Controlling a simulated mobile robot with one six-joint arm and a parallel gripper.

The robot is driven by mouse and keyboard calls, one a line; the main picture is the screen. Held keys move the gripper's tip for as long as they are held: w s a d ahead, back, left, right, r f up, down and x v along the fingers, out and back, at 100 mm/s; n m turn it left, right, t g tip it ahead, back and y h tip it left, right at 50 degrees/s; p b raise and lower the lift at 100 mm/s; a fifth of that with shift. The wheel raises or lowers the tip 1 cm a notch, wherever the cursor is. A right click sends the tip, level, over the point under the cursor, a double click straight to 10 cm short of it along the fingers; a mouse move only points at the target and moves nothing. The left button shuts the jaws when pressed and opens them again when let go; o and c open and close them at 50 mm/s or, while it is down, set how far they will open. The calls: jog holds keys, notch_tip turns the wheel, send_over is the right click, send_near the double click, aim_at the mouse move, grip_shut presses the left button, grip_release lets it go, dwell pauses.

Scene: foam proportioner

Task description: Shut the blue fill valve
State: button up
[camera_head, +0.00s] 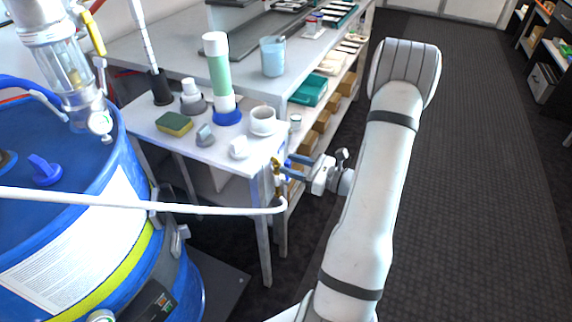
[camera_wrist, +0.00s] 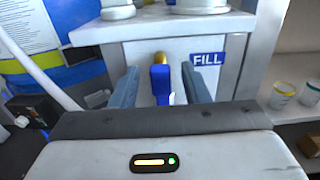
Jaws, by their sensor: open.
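The blue fill valve (camera_wrist: 160,82) has a blue lever on a brass fitting, on the side of the small white table. A "FILL" label (camera_wrist: 207,58) is to its right in the wrist view. In that view the lever points down and lies between my fingers, with space on both sides. My gripper (camera_wrist: 160,90) is open, one finger left of the lever and one right. In the head view my gripper (camera_head: 286,166) is at the table's near right corner, beside the brass fitting (camera_head: 276,168). The lever is hard to make out there.
A white hose (camera_head: 150,202) runs from the left to below the valve. A blue drum (camera_head: 90,200) stands at left. The small table (camera_head: 190,152) carries a sponge (camera_head: 174,123), a green bottle (camera_head: 219,72) and a white mug (camera_head: 263,120). The floor at right is clear.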

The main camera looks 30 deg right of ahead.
jog(key=shift+x, duration=0.85)
jog(key=shift+c, duration=0.3)
